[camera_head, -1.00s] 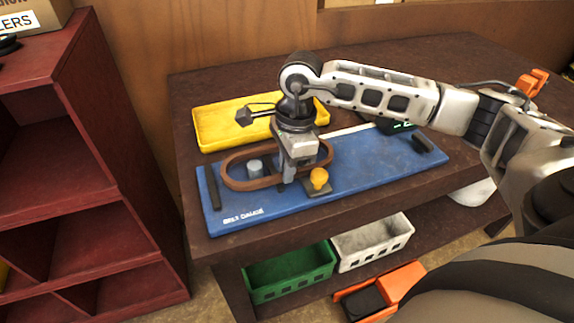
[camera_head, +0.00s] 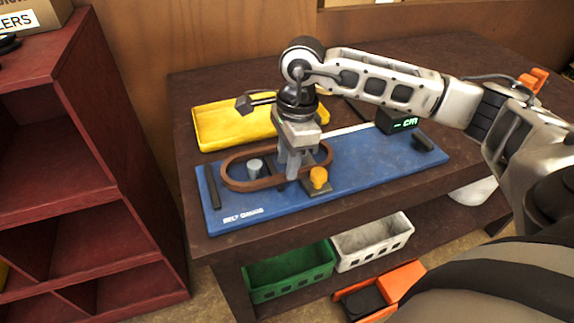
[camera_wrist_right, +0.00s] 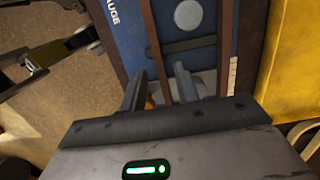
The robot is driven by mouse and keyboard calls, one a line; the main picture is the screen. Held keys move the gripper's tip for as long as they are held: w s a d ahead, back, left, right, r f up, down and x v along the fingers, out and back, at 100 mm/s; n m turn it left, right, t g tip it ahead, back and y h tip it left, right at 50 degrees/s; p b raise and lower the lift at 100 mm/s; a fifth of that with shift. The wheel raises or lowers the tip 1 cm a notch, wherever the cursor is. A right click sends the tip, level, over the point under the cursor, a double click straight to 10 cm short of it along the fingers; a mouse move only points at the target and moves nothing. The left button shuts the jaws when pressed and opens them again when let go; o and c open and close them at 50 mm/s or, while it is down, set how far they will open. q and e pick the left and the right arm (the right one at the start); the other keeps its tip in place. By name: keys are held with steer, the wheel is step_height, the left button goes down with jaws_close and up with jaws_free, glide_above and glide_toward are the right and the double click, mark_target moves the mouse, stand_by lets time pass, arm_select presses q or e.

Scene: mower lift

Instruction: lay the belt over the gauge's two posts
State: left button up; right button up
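The brown belt (camera_head: 236,157) is a long closed loop lying low over the blue gauge (camera_head: 385,165). One grey post (camera_head: 255,168) stands inside the loop's left part. I cannot make out the second post; my gripper covers that area. My right gripper (camera_head: 288,180) points down over the loop's right half. In the wrist view its fingers (camera_wrist_right: 160,88) are apart, with one strand of the belt (camera_wrist_right: 153,45) running between them; the grey post (camera_wrist_right: 188,15) shows between both strands. Whether the belt rests fully on the board is unclear.
A display (camera_head: 398,121) reads "– cm". A yellow tray (camera_head: 222,127) lies behind the gauge. Green (camera_head: 290,275) and white (camera_head: 372,242) bins sit below; a red shelf (camera_head: 110,235) stands left.

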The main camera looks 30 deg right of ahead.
step_height(320, 180, up, 10)
steer(key=d, duration=0.1)
steer(key=shift+s, duration=0.2)
steer(key=shift+f, duration=0.15)
